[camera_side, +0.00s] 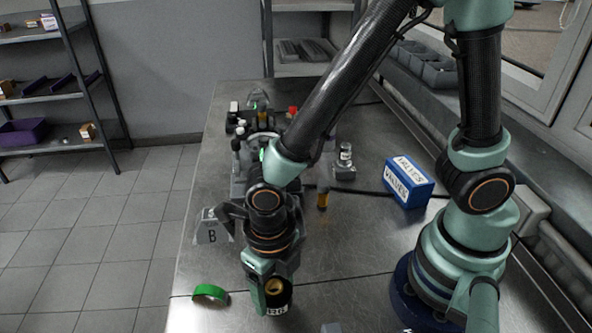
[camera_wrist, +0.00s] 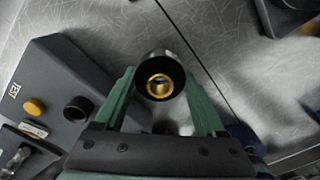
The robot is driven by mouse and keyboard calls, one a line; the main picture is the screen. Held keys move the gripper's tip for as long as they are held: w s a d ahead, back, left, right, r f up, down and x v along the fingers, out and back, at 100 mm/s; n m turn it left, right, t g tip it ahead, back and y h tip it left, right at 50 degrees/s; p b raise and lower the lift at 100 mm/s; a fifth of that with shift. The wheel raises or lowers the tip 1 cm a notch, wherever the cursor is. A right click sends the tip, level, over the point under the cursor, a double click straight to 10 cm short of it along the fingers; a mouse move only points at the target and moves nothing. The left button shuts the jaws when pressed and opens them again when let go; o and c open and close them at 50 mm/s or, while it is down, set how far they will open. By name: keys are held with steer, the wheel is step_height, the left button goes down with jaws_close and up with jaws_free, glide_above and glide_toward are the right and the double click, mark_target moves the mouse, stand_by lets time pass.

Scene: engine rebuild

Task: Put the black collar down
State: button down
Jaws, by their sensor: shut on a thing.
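The black collar (camera_wrist: 160,58) is a short dark ring with a gold-coloured inner face. My gripper (camera_wrist: 160,85) has its two green fingers closed on its sides. In the side view the black collar (camera_side: 283,297) hangs below my wrist, near the front of the metal bench; pale lettering shows low on it. My gripper (camera_side: 268,290) points down there. I cannot tell whether the collar touches the bench top.
A blue valves box (camera_side: 408,185) is at the right. In the wrist view, a dark fixture (camera_wrist: 60,65) lies left of the collar. Bare bench (camera_side: 340,265) is right of my gripper.

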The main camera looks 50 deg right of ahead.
mark_target(275, 300)
steer(key=shift+f, duration=1.9)
jaws_free()
steer(key=shift+f, duration=0.15)
